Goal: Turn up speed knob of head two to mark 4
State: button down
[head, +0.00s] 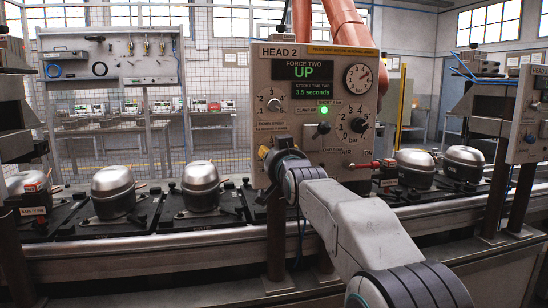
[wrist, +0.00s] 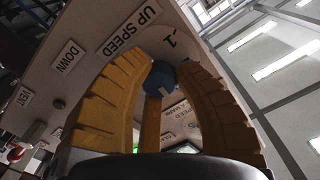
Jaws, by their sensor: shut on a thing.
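The grey HEAD 2 panel (head: 259,95) faces me, its display reading FORCE TWO UP and 3.5 seconds. My gripper (head: 265,152) is at the panel's lower left. In the wrist view my gripper's yellow fingers (wrist: 160,80) are closed around a dark blue knob (wrist: 161,74), beside the UP SPEED label (wrist: 131,28). A pale mark shows on the knob. A "1" is printed close to it; the other scale figures are hidden by the fingers, so I cannot tell its setting. In the head view my gripper and arm hide this knob.
The panel also carries a left dial (head: 274,104), a lever (head: 322,130), a right dial (head: 357,125), a round gauge (head: 358,77) and a lit green lamp (head: 324,111). Silver compressors (head: 201,180) stand on dark pallets along the conveyor (head: 180,245). Another panel (head: 528,125) stands at right.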

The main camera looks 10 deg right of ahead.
jog(key=m+b, duration=0.1)
jog(key=m, duration=0.4)
jog(key=shift+r+m, duration=0.1)
jog(key=shift+m, duration=0.3)
jog(key=shift+d+m+b, duration=0.1)
jog(key=shift+m+b, duration=0.4)
jog(key=shift+m, duration=2)
jog(key=c, duration=0.9)
grip_release()
jog(key=s, duration=1.2)
jog(key=shift+s, duration=0.1)
